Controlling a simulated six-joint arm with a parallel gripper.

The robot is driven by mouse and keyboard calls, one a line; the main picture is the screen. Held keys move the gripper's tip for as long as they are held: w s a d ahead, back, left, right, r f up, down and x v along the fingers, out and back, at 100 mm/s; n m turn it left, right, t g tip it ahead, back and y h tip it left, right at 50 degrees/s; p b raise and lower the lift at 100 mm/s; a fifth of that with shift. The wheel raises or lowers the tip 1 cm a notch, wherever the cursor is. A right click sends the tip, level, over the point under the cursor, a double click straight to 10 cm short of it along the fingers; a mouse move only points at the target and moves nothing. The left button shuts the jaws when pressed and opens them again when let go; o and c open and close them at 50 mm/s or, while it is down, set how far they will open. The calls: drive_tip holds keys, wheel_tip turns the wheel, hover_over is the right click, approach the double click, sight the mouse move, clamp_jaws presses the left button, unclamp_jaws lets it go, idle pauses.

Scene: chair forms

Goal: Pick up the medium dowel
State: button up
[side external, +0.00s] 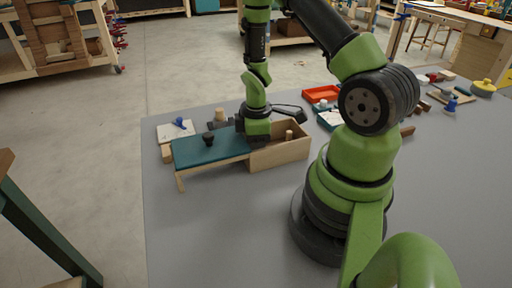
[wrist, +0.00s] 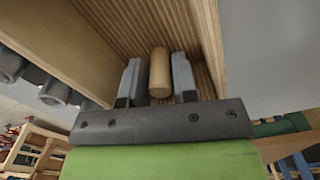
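In the wrist view a plain round wooden dowel (wrist: 159,73) lies between the two grey fingers of my gripper (wrist: 160,80). The fingers stand close along both its sides; I cannot tell whether they press on it. Behind it is the ribbed inside of a wooden box. In the side external view my gripper (side external: 256,138) is down at the left end of the open wooden box (side external: 280,156), and its fingers are hidden. Another dowel (side external: 289,134) shows upright in the box, right of my gripper. Which dowel is the medium one is not clear.
A teal-topped bench (side external: 205,150) with a black knob adjoins the box on the left. Behind it are a grey holder with a wooden peg (side external: 220,115) and a white board with a blue piece (side external: 180,123). A red tray (side external: 322,94) stands behind right. The front left tabletop is clear.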

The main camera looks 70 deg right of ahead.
drive_tip(key=shift+f, duration=0.3)
clamp_jaws()
drive_tip(key=shift+r, duration=0.1)
